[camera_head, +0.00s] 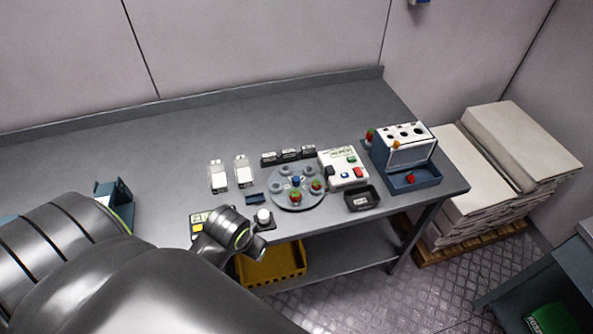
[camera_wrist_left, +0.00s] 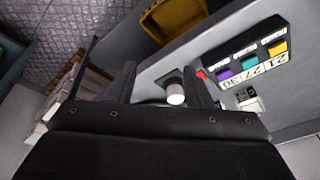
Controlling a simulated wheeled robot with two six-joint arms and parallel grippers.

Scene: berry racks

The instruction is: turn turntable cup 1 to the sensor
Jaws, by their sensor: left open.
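The round grey turntable (camera_head: 283,202) lies near the table's front edge in the head view. It carries several cups around a blue centre piece (camera_head: 296,181); two hold red and green berries (camera_head: 295,196). Cup numbers are not readable. A white box with coloured buttons (camera_head: 343,168) stands just right of it; I cannot tell whether it is the sensor. My left gripper (camera_wrist_left: 160,70) is open and empty in the wrist view, fingers apart near a white knob (camera_wrist_left: 175,95). That knob (camera_head: 263,216) is left of the turntable in the head view. The turntable is not seen in the wrist view.
A yellow crate (camera_head: 272,268) sits below the front edge. A black tray (camera_head: 362,198) and a blue rack (camera_head: 400,160) stand at the right. The table's back left is clear.

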